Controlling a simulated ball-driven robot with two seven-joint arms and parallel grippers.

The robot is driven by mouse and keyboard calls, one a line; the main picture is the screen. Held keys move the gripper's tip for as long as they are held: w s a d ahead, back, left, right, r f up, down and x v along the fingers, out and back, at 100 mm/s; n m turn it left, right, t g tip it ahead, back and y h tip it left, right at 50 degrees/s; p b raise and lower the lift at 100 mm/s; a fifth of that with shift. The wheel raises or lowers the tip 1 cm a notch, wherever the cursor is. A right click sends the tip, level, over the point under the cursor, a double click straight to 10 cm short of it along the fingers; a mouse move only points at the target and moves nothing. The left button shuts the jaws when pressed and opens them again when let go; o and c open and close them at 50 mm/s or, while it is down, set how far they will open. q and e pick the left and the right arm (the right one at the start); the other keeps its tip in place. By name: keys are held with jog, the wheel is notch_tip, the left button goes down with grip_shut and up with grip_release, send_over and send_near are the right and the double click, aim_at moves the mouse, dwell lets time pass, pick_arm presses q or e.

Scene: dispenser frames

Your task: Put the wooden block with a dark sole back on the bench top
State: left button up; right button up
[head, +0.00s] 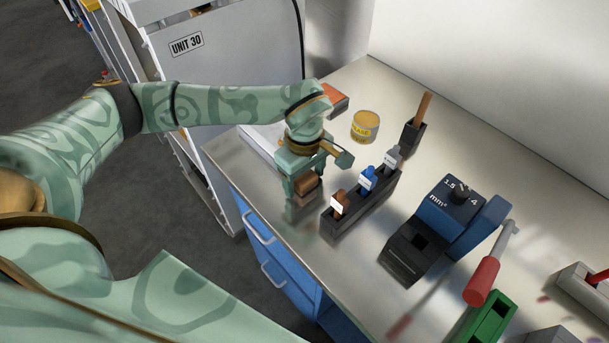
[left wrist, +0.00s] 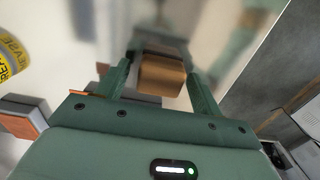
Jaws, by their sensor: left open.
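The wooden block (head: 307,185) is small and brown and is at the left edge part of the bench top (head: 345,285). My left gripper (head: 303,190) points down over it, with one finger on either side. In the left wrist view the block (left wrist: 161,75) shows between the two open fingers (left wrist: 160,88), with a small gap at least on the right. Its dark sole is mostly hidden, and I cannot tell whether its underside touches the bench. My right gripper is not in view.
A black rack (head: 345,222) with several small bottles stands close right of my left gripper. Behind are a yellow grease tin (head: 365,126), an orange-topped block (head: 335,97) and a black holder (head: 411,136). A blue dial device (head: 450,212) stands further right.

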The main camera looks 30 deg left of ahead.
aim_at(305, 176)
pick_arm(q)
notch_tip(305, 176, up, 12)
jog(key=p, duration=0.2)
jog(key=shift+p, duration=0.35)
dwell(1.8)
